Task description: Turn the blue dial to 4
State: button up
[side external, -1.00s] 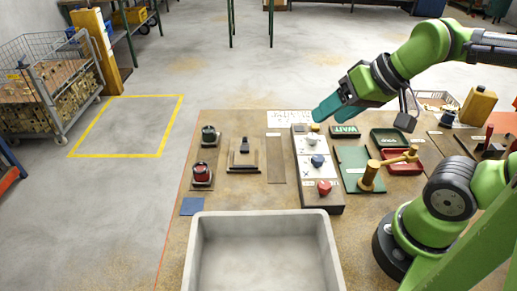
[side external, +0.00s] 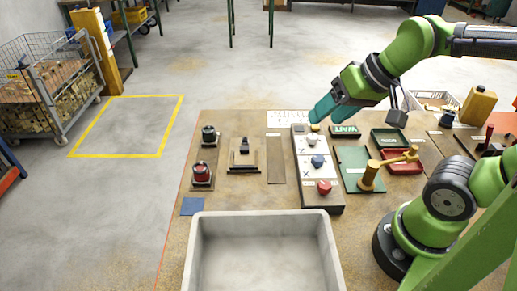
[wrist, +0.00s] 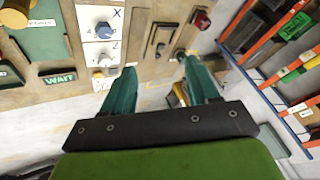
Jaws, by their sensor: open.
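The blue dial (side external: 318,161) sits on a long panel (side external: 335,207) in the middle of the bench, between a white dial (side external: 312,141) and a red dial (side external: 324,187). In the wrist view the blue dial (wrist: 104,30) is at the upper left, beside an X label and a small 4; its setting is too small to read. My gripper (side external: 318,117) is open and empty above the far end of the panel, near a yellow dial (side external: 315,127), apart from the blue dial. Both fingers (wrist: 160,66) show in the wrist view.
A WAIT sign (side external: 345,130) and a green board (side external: 352,178) lie right of the panel. A wooden mallet-like tool (side external: 372,172) stands on the board's right side. A grey bin (side external: 205,240) is in front. Red and black controls (side external: 202,172) are at left.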

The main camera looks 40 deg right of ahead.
jog(key=w+d+f+n+g, duration=0.1)
jog(key=w+d+n+g, duration=0.1)
jog(key=w+n+g, duration=0.1)
jog(key=n+g+h, duration=0.2)
jog(key=n+g, duration=0.2)
jog(key=n, duration=0.6)
send_over(318, 158)
jog(key=f, duration=0.1)
notch_tip(318, 158, down, 16)
jog(key=shift+d+r, duration=0.1)
jog(key=shift+c, duration=0.2)
jog(key=c, duration=1)
